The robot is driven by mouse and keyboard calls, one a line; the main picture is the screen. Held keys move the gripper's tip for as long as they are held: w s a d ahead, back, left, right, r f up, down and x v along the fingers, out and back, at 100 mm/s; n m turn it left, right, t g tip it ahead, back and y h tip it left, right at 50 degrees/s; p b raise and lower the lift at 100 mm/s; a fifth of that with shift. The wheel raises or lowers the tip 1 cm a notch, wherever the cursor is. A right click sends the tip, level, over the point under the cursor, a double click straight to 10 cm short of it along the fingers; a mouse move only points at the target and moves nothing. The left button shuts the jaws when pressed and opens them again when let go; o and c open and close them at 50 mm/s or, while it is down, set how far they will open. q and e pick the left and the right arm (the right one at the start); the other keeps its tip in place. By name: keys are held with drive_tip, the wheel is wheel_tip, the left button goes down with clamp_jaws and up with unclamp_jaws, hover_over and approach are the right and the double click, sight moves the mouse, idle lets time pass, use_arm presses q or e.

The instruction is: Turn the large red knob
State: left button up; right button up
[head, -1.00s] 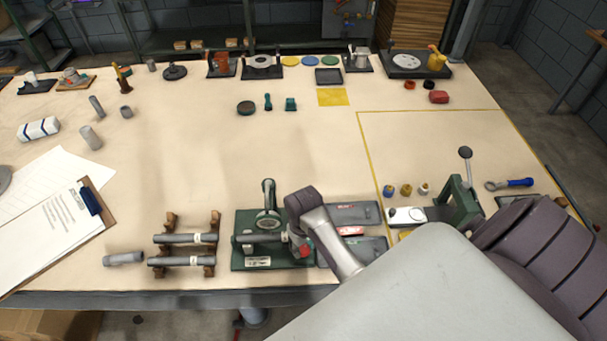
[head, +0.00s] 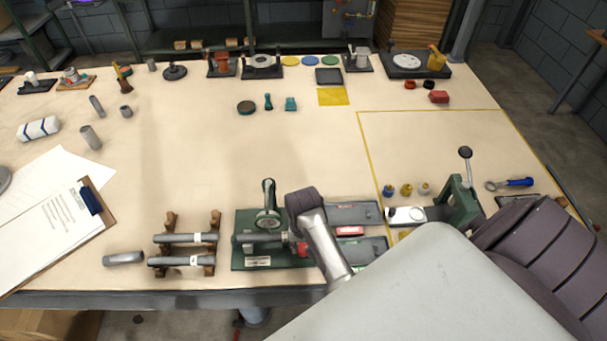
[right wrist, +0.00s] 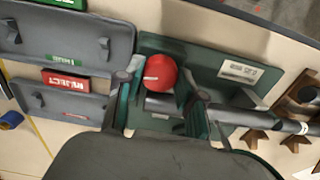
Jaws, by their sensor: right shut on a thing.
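The large red knob (right wrist: 162,73) shows round, with a pale mark on its face, between the fingers of my right gripper (right wrist: 157,88) in the right wrist view. The gripper is shut on it. In the head view only a small red part of the knob (head: 302,249) shows beside my right wrist, which hides most of the gripper. My left gripper is not in view.
Grey trays (head: 352,213) with red and green labels lie close right of the fixture. A rack with grey tubes (head: 183,238) stands to its left. A green lever press (head: 462,200) stands further right. The table's middle is clear.

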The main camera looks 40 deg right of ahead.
sight(303, 248)
idle(0.3)
drive_tip(key=o, duration=1.1)
drive_tip(key=shift+o, duration=0.2)
wheel_tip(303, 248, up, 12)
